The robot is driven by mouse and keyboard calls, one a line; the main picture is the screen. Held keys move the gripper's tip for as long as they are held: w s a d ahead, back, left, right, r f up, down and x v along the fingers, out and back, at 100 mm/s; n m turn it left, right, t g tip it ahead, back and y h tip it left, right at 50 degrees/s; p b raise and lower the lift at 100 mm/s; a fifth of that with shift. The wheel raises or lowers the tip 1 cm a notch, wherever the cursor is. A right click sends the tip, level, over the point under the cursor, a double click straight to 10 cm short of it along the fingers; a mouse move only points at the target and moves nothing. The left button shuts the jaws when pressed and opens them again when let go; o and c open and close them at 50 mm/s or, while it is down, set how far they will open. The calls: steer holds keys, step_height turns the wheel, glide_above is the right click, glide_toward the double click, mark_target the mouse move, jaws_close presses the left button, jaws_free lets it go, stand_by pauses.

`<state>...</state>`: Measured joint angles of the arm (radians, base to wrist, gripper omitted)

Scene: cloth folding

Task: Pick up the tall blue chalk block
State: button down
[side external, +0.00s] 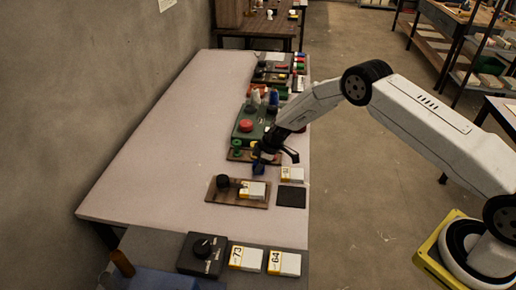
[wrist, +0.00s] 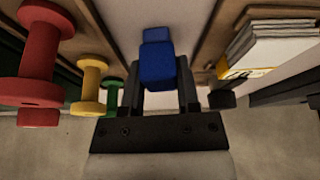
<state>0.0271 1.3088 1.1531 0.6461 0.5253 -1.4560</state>
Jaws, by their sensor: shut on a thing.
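The tall blue chalk block (wrist: 157,65) is between the two fingers of my gripper (wrist: 158,92) in the wrist view. The fingers are shut on it, one on each side. In the side external view the blue block (side external: 259,169) shows small and dark just under my gripper (side external: 272,156), over the pale table near its right edge. I cannot tell whether its bottom touches the table.
A wooden board (side external: 222,201) with a black knob and a white-yellow block is in front. A black square pad (side external: 291,197) lies to its right. Red (wrist: 38,60), yellow (wrist: 90,85) and green (wrist: 114,98) spools stand left of the block in the wrist view. The table's left side is clear.

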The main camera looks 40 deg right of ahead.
steer(key=shift+r, duration=0.1)
steer(key=shift+r, duration=0.75)
steer(key=s+r, duration=1.1)
steer(key=s, duration=0.3)
steer(key=shift+d+r, duration=0.15)
steer(key=shift+d, duration=0.2)
